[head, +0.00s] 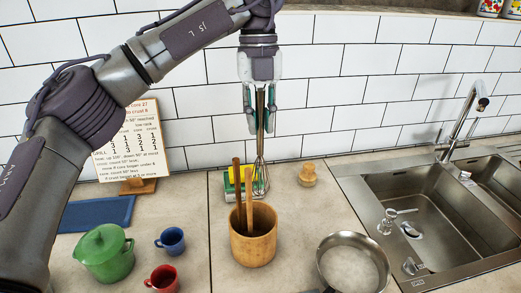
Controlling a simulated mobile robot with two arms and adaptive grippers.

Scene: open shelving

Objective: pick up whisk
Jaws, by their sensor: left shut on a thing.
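The whisk (261,178) hangs upright in the head view, its wire loops pointing down and its dark handle up between my left gripper's fingers. My left gripper (262,125) points straight down and is shut on the handle. The whisk's loops are just behind and right of a wooden utensil pot (253,240), above its rim in the picture. I cannot tell whether the loops touch the counter or the things behind. My right gripper is not in view.
Two wooden handles (243,195) stand in the pot. A yellow and green sponge item (231,188) sits behind it. A wooden knob-like object (307,174), a pan (352,264) and a sink (430,200) are to the right. A green pot (103,252), blue mug (172,240) and red mug (163,279) stand left.

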